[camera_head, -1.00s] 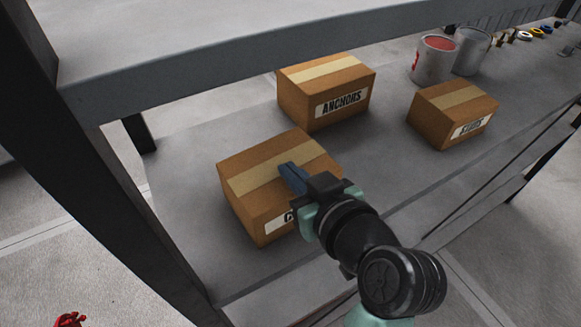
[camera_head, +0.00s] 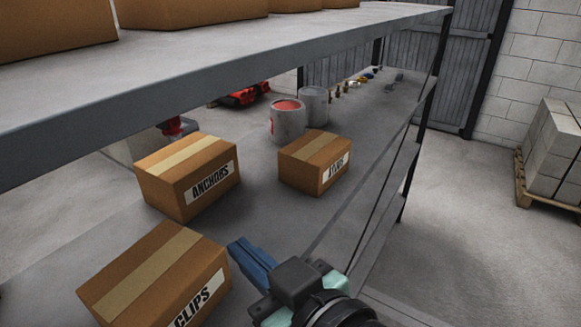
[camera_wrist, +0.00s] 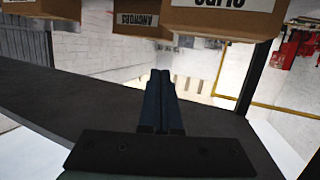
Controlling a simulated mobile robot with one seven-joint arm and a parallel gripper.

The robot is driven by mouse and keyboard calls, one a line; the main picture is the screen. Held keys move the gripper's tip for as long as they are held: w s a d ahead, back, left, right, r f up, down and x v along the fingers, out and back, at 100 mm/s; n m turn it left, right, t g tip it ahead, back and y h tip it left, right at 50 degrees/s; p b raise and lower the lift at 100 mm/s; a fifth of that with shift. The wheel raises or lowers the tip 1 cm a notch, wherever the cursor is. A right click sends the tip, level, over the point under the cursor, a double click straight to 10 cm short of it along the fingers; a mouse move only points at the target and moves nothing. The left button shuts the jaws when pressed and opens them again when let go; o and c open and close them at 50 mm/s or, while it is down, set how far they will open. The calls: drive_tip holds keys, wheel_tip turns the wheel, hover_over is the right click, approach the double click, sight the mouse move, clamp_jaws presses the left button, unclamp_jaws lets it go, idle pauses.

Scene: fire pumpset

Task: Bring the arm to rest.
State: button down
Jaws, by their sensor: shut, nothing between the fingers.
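My gripper (camera_head: 243,252) is at the bottom of the head view, its blue fingers together and empty. It points at the shelf, just right of a cardboard box labelled CLIPS (camera_head: 165,278). In the head view the fingertips lie close to that box's right edge; I cannot tell whether they touch. In the wrist view the closed fingers (camera_wrist: 161,78) show at the centre, with the CLIPS box (camera_wrist: 225,18) upside down above them. My wrist is cut off by the lower edge of the head view.
A box labelled ANCHORS (camera_head: 188,172) and a smaller box (camera_head: 314,160) stand further along the shelf (camera_head: 262,212). Two cans (camera_head: 286,124) stand behind them. An upper shelf (camera_head: 215,72) runs overhead. Open floor (camera_head: 465,225) lies to the right, with blocks on a pallet (camera_head: 553,145).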

drive_tip(key=w+d+r+m+t+h, duration=0.1)
drive_tip(key=r+t, duration=0.2)
drive_tip(key=r, duration=0.3)
drive_tip(key=w+d+r+m+t+h, duration=0.1)
drive_tip(key=d+r+m+t+h, duration=0.1)
drive_tip(key=r, duration=0.3)
drive_tip(key=w+d+r+m+t+h, duration=0.1)
drive_tip(key=w+r+m+t+h, duration=0.1)
drive_tip(key=r+t, duration=0.2)
drive_tip(key=shift+d+r, duration=0.2)
drive_tip(key=shift+r, duration=1.15)
drive_tip(key=s+d+r+m+t+h, duration=0.2)
drive_tip(key=s+r+t, duration=0.4)
drive_tip(key=r, duration=0.6)
drive_tip(key=s+m+h, duration=0.1)
drive_tip(key=h, duration=0.1)
drive_tip(key=shift+r+m+t+h, duration=0.3)
drive_tip(key=shift+r+t+h, duration=0.1)
